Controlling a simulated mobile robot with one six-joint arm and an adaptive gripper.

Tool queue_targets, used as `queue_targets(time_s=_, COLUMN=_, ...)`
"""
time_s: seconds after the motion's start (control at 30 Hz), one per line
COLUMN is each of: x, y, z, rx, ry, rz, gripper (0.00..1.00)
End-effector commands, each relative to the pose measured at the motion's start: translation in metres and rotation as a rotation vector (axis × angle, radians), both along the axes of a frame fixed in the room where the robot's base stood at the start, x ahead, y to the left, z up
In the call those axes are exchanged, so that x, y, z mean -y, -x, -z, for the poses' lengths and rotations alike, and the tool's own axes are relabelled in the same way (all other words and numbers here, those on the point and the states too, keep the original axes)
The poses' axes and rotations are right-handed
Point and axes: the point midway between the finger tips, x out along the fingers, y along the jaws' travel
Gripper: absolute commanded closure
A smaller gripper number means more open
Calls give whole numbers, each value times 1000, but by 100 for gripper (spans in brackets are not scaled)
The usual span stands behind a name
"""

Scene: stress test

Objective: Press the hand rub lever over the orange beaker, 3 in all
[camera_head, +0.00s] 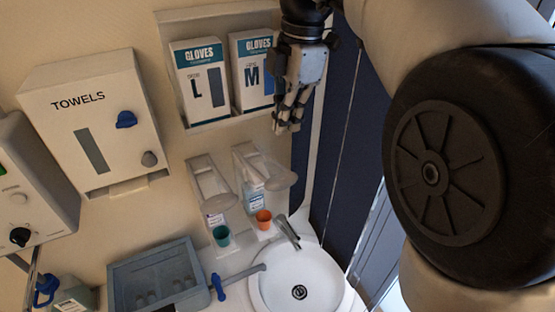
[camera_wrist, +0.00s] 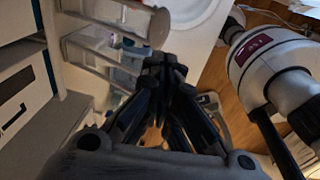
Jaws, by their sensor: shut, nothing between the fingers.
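Two wall dispensers with clear levers stand side by side above the sink. The right dispenser (camera_head: 256,178) has a blue-labelled bottle, and the orange beaker (camera_head: 264,220) stands below it. The orange beaker cannot be made out there.
Glove boxes marked L (camera_head: 199,83) and M (camera_head: 252,70) sit in a wall holder behind my gripper. A round sink (camera_head: 270,288) with a tap (camera_head: 288,232) lies below. A towel dispenser (camera_head: 95,120) and a grey-blue box (camera_head: 158,277) are at left.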

Motion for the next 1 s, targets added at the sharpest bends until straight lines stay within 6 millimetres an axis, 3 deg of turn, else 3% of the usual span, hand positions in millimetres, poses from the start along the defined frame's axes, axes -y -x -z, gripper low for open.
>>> queue_targets(time_s=0.17, x=-1, y=0, z=15, rx=-3, ry=0, rz=1, gripper=100)
queue_targets(time_s=0.7, x=-13, y=-5, z=118, rx=-2, ry=0, rz=1, gripper=100)
queue_targets(time_s=1.0, x=-15, y=-7, z=138, rx=1, ry=0, rz=2, gripper=100)
